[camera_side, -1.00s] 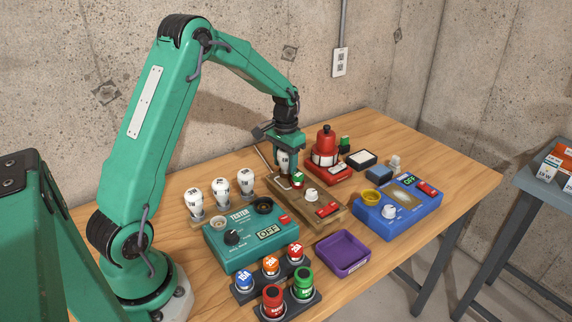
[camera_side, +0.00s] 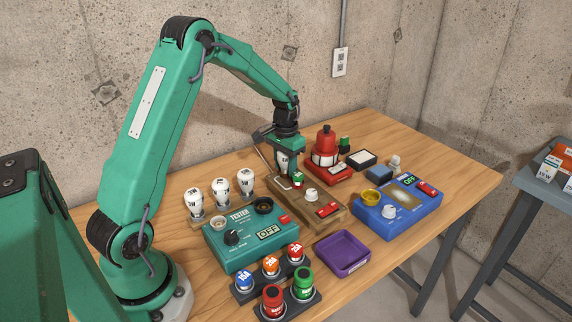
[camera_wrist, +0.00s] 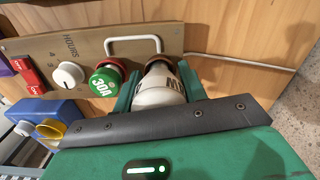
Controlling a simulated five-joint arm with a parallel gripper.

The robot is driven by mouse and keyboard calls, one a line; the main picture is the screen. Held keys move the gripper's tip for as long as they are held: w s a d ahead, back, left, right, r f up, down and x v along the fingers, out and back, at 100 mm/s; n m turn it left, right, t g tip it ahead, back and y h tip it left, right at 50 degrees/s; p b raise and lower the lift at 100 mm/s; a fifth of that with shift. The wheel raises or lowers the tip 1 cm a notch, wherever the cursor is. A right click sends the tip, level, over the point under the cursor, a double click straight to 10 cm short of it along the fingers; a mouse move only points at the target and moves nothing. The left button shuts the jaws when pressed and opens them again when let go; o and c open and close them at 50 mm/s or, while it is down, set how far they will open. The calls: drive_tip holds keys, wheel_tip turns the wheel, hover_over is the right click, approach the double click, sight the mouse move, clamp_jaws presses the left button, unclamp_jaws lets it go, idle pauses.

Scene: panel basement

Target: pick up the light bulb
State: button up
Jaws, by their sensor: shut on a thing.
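A white light bulb (camera_side: 283,160) with a dark printed label is between the jaws of my gripper (camera_side: 284,150), at the back left end of a brown meter board (camera_side: 335,213). In the wrist view the bulb (camera_wrist: 160,90) is between the two green fingers of my gripper (camera_wrist: 159,82), which are shut on it. A brownish ring shows at the bulb's far end. I cannot tell whether the bulb is seated in the board or clear of it. Three similar white bulbs (camera_side: 220,188) stand upright in a rack to the left.
A green-capped fuse (camera_wrist: 104,82) stands close beside the bulb, with a wire handle (camera_wrist: 134,42) nearby. A red bottle (camera_side: 326,142) stands behind right. The teal tester (camera_side: 245,250), blue device (camera_side: 410,222) and purple tray (camera_side: 342,262) stand in front.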

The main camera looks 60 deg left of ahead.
drive_tip(key=shift+r, duration=0.15)
drive_tip(key=shift+r, duration=0.5)
drive_tip(key=r, duration=0.3)
drive_tip(key=shift+d+r, duration=0.1)
drive_tip(key=shift+d, duration=0.1)
drive_tip(key=s+d+r, duration=0.2)
drive_tip(key=d+r, duration=0.4)
drive_tip(key=d, duration=0.5)
drive_tip(key=shift+r, duration=0.3)
drive_tip(key=shift+d, duration=0.1)
drive_tip(key=s+d+f, duration=0.1)
drive_tip(key=d+f, duration=0.1)
drive_tip(key=d, duration=0.8)
drive_tip(key=s+d+f, duration=0.1)
drive_tip(key=d+f, duration=0.2)
drive_tip(key=d, duration=0.7)
drive_tip(key=shift+f, duration=0.2)
